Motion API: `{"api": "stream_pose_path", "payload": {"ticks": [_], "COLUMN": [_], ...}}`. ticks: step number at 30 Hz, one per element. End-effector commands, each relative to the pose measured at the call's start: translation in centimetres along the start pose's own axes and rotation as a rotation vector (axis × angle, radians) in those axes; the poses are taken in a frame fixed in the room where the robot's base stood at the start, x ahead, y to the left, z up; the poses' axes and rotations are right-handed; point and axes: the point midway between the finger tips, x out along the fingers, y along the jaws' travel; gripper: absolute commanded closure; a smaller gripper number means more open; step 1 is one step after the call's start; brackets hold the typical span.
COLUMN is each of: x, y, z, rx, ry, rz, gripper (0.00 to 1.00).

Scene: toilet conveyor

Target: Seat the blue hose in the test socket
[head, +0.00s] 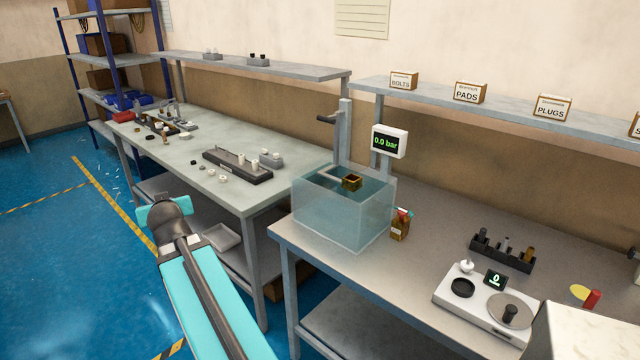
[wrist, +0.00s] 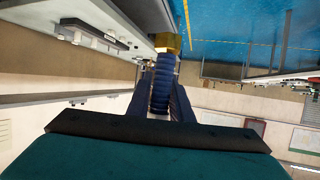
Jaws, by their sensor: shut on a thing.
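My gripper (wrist: 162,78) is shut on the blue hose (wrist: 161,92) in the wrist view. The hose is ribbed and dark blue between the two dark fingers, with a brass hex fitting (wrist: 167,42) at its end beyond the fingertips. In the head view my turquoise arm reaches up from the bottom left, and neither the fingers nor the hose can be made out. A clear water tank (head: 335,225) stands on the near bench, with a square brass fitting (head: 351,183) at its top. I cannot tell whether this fitting is the test socket.
A pressure display (head: 389,142) reading 0.0 bar stands behind the tank. A brown bottle (head: 400,226) is right beside it. A scale (head: 487,305) and black rack (head: 502,252) stand farther right. The left bench (head: 245,201) holds small parts. Blue floor lies left of the benches.

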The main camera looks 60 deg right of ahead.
Motion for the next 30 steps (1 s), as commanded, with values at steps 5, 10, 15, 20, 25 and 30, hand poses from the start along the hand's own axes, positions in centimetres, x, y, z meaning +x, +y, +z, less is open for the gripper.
{"api": "stream_pose_path", "payload": {"ticks": [5,10,15,20,25,30], "x": [-0.2,-1.0,-2.6,-4.8,-7.7,-11.3], "y": [8.0,15.3,22.4,29.0,35.7,42.0], "z": [-0.2,-0.1,0.1,0.4,0.8,1.4], "rx": [0.06,0.117,0.175,0.231,0.291,0.35], "ry": [0.0,-0.001,-0.001,-0.001,-0.002,-0.003], "rz": [0.148,0.289,0.43,0.566,0.71,0.855], "gripper": [1.0,1.0,1.0,1.0,1.0,1.0]}}
